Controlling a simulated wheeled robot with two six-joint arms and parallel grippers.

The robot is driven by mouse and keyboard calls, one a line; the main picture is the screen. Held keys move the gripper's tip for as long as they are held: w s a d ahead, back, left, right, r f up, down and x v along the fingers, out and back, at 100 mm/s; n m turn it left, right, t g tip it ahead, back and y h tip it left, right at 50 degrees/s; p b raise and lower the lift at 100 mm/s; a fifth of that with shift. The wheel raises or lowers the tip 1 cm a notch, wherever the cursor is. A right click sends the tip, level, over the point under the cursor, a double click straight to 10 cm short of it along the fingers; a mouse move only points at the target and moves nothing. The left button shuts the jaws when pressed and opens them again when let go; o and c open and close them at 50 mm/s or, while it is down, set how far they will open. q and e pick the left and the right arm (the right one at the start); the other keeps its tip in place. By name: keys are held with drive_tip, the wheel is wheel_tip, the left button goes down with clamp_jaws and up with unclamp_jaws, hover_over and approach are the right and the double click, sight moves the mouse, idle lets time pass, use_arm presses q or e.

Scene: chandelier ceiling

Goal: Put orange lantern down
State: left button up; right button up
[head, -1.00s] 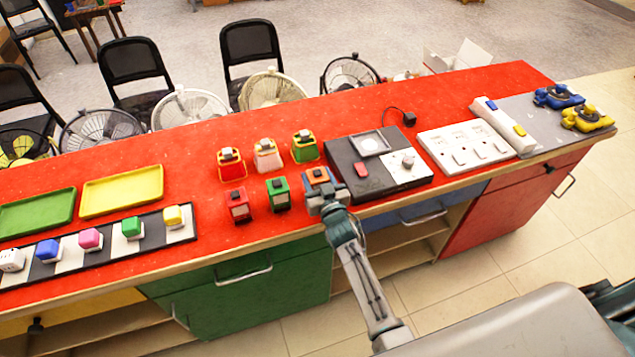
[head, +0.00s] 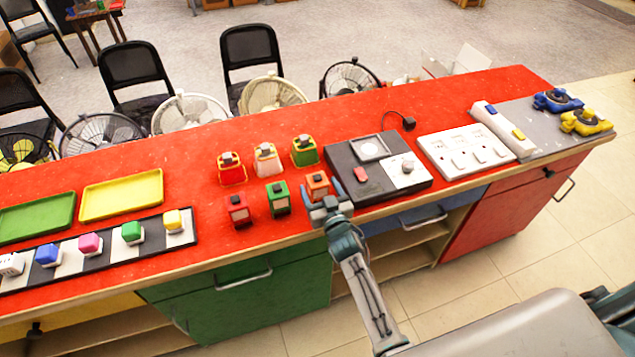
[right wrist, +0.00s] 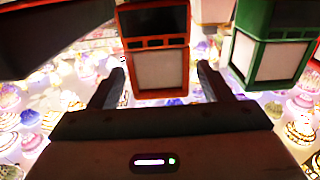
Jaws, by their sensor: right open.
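The orange lantern (head: 317,186) stands upright on the red counter, at the right end of the front lantern row, beside the green lantern (head: 278,197). My right gripper (head: 327,207) is just on the near side of the orange lantern, open and apart from it. In the right wrist view the orange lantern (right wrist: 155,48) shows ahead, with the open fingers of my right gripper (right wrist: 163,82) to either side of its lower part. A green lantern (right wrist: 270,50) is at its right there. My left gripper is not in view.
Behind stand a red, a pink and another green lantern (head: 304,150). A dark panel (head: 343,160) with a dial is close on the right. A red lantern (head: 238,210) is on the left. The red counter (head: 200,228) has free room left of the lanterns.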

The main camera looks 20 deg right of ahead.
drive_tip(key=s, duration=0.8)
drive_tip(key=shift+s+d+r+p, duration=0.2)
drive_tip(key=shift+s+r+p, duration=0.1)
drive_tip(key=shift+r+p, duration=0.1)
